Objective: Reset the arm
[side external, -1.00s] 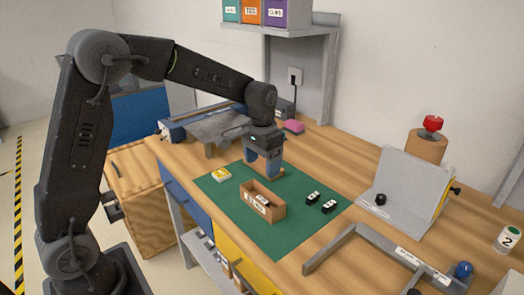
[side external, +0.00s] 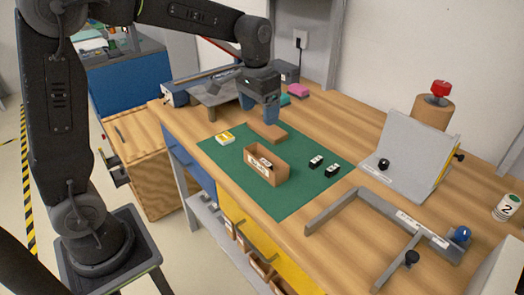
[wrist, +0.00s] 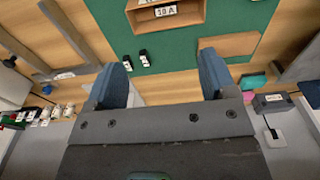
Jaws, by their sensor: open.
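My gripper (side external: 258,112) hangs above the back edge of the green mat, fingers pointing down. In the wrist view its two blue-grey fingers (wrist: 162,78) are wide apart with nothing between them. A flat brown piece (side external: 267,132) lies on the mat just below and in front of my gripper; it also shows in the wrist view (wrist: 229,46). An open-topped brown box (side external: 267,173) with a white label stands on the mat in front of that piece. A small labelled thing lies inside the box; the rest of its inside is hard to make out.
Two small black-and-white items (side external: 324,165) and a yellow-and-white item (side external: 225,138) lie on the green mat (side external: 279,200). A grey angled stand (side external: 403,155), a grey frame (side external: 385,222) and a red-topped cylinder (side external: 434,108) stand right. Pink (side external: 298,90) and teal items lie behind my gripper.

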